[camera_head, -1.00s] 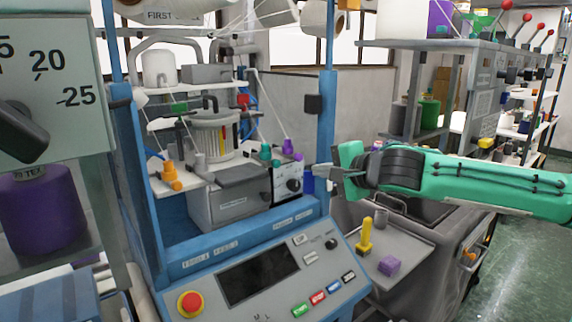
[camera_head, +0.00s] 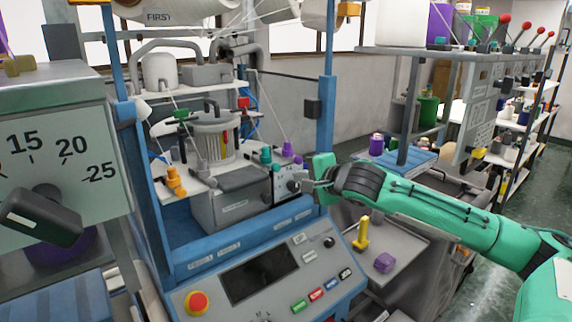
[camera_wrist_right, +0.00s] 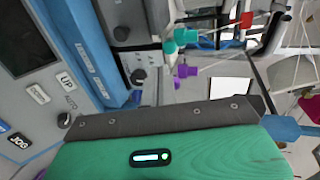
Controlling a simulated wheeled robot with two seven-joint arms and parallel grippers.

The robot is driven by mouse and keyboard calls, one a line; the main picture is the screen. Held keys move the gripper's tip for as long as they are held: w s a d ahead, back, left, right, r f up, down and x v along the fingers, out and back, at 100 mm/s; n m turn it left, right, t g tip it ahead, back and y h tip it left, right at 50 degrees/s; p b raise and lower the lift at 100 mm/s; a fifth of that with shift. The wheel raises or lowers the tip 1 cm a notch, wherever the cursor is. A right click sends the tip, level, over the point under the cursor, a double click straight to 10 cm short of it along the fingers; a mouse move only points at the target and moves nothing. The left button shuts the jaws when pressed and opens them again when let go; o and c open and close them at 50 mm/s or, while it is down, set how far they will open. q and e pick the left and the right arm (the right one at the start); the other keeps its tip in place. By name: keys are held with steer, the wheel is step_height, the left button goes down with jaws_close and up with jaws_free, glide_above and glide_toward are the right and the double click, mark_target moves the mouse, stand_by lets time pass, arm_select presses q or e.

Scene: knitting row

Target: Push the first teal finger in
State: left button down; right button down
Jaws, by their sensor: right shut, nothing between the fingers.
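Two teal fingers (camera_head: 266,157) stick out at the right end of the knitting machine's bed, beside purple fingers (camera_head: 287,149). In the right wrist view, the teal fingers (camera_wrist_right: 184,36) show at the top centre, with the purple ones (camera_wrist_right: 184,70) below them. My right gripper (camera_head: 304,186) is shut and empty. It points left, close to the small knob panel (camera_head: 286,182), a little below and right of the teal fingers. I cannot tell whether it touches the panel. My left gripper is out of view.
The blue machine post (camera_head: 326,130) stands just behind my right gripper. Orange fingers (camera_head: 175,181) are at the bed's left end. A control panel (camera_head: 262,280) lies below. A yellow tool (camera_head: 361,234) and a purple block (camera_head: 384,262) sit on the grey side shelf.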

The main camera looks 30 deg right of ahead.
mark_target(278, 169)
steer(key=p+x, duration=0.1)
steer(key=x, duration=0.1)
steer(key=r+p+x, duration=0.1)
steer(key=p+x, duration=0.1)
steer(key=x, duration=0.1)
steer(key=shift+w, duration=0.5)
steer(key=shift+w+a+f, duration=0.1)
steer(key=shift+w+f, duration=0.05)
steer(key=shift+w, duration=0.25)
